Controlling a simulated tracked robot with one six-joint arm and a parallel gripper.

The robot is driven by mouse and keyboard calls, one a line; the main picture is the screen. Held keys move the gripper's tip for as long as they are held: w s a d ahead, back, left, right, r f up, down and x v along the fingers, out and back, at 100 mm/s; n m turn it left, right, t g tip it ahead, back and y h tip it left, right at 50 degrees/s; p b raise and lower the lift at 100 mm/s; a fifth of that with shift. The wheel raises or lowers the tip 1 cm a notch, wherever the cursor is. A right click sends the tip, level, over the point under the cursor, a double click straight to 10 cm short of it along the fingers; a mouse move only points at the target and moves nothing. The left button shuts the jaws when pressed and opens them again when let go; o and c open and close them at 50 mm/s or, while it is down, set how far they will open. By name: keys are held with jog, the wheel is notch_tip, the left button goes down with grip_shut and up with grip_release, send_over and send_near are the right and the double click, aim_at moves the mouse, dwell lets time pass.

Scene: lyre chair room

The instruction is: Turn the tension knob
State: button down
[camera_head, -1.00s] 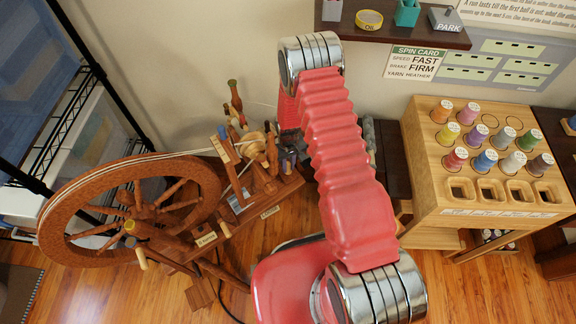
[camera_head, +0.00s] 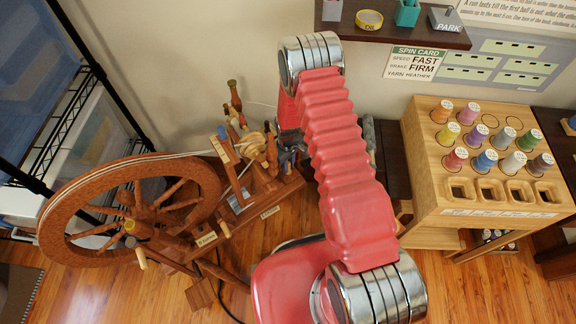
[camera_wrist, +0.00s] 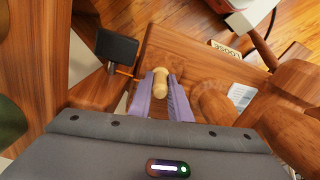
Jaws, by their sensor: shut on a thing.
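A spinning wheel of brown wood stands at the left in the head view, with a large spoked drive wheel (camera_head: 75,195). In the wrist view, a small pale wooden knob (camera_wrist: 158,88) sticks up above the brown wooden base (camera_wrist: 185,52). My gripper (camera_wrist: 161,82) has its two purple fingers on either side of the knob, shut on it. A plate with the word LOOSE (camera_wrist: 226,50) lies beyond the knob. In the head view the knob and my fingers cannot be made out clearly behind my arm.
A wooden spool rack (camera_head: 420,140) with coloured thread stands at the right. A dark shelf (camera_head: 400,36) with small items is on the wall above. In the wrist view a dark square block (camera_wrist: 116,46) and rounded wooden parts (camera_wrist: 290,90) stand close to my fingers.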

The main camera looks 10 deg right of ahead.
jog(key=c, duration=1.6)
grip_release()
jog(key=shift+c, duration=0.2)
jog(key=shift+r, duration=0.1)
notch_tip(320, 180, up, 14)
jog(key=shift+f, duration=0.25)
